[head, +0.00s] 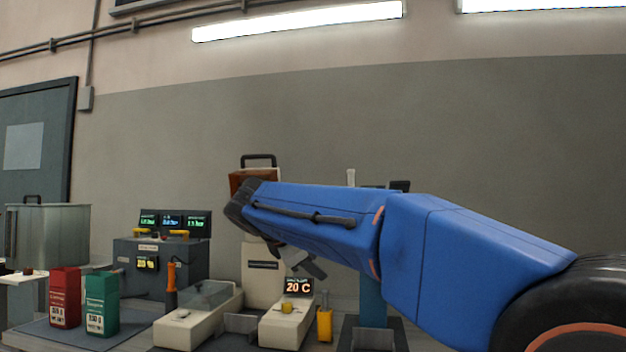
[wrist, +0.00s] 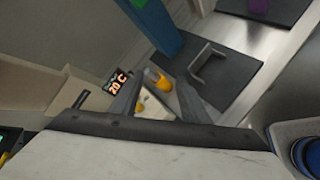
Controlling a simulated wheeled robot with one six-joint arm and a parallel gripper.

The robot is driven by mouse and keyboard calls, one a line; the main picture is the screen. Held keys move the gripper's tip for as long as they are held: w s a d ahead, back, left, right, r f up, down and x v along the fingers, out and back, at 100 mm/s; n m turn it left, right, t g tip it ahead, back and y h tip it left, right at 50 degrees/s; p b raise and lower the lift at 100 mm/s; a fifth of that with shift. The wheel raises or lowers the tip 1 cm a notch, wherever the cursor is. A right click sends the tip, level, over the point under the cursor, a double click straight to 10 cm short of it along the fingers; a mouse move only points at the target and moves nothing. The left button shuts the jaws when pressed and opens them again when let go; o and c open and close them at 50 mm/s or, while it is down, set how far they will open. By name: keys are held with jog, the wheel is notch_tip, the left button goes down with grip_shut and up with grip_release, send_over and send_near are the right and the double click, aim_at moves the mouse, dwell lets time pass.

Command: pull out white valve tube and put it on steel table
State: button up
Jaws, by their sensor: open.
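A thin white upright piece (head: 351,177), possibly the white valve tube, shows only its top above my blue arm in the head view. The arm hides what is below it. My gripper (head: 304,264) is open over the bench, in front of a cream machine body (head: 262,285) and above a "20 C" display. In the wrist view my gripper (wrist: 160,98) has its fingers apart with nothing held between them. A yellow-orange piece (wrist: 156,78) lies beyond the fingertips. A pale, steel-like surface (wrist: 289,62) shows at the right; I cannot tell if it is the steel table.
The "20 C" display (head: 298,287) is close below my gripper. A yellow bottle-like piece (head: 325,325) stands beside it. A blue column (head: 372,300) stands right of these. Red (head: 65,297) and green (head: 101,303) packs, a control box (head: 150,268) and a steel pot (head: 48,235) stand left.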

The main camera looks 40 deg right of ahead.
jog(key=w+d+r+n+g+h, duration=0.1)
jog(key=w+d+r+h, duration=0.15)
jog(key=r, duration=0.35)
jog(key=w+d+r+n+g+h, duration=0.1)
jog(key=w+d+r+n+h, duration=0.15)
jog(key=r, duration=0.45)
jog(key=g+h, duration=0.2)
jog(key=g, duration=0.1)
send_near(353, 173)
jog(key=shift+n, duration=0.25)
jog(key=d, duration=1.4)
jog(key=shift+f, duration=0.15)
grip_shut()
